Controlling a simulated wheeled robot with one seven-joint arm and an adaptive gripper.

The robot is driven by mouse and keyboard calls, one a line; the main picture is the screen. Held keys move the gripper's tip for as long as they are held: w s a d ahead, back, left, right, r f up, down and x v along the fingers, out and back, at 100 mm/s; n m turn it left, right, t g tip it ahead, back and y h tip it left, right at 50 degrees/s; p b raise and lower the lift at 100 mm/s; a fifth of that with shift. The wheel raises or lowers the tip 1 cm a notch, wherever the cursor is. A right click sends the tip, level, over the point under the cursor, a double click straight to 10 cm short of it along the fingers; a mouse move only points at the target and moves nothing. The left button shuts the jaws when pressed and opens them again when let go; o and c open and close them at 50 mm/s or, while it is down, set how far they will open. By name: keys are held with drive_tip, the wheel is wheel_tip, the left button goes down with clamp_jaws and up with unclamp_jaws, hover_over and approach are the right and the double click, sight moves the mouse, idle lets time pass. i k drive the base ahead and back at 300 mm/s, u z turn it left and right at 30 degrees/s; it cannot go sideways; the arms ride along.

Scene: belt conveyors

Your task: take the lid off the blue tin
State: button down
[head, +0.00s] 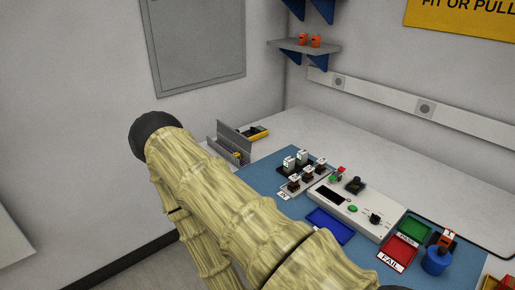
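A blue cylinder (436,262), which looks like the blue tin, stands at the lower right of the head view, on the right part of the blue mat (262,180). The lid cannot be made out separately at this size. My arm (230,205) crosses the left and middle of the view, to the left of the tin. My gripper is not in view.
Left of the tin are a red FAIL tray (398,250), a green tray (415,229) and a blue tray (330,226). A white control panel (345,205) and small parts on stands (300,170) lie farther back. An open grey case (232,143) stands at the bench's far left.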

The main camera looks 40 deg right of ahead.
sight(440, 255)
drive_tip(key=z, duration=1.1)
drive_tip(key=k, duration=0.8)
drive_tip(key=z, duration=0.95)
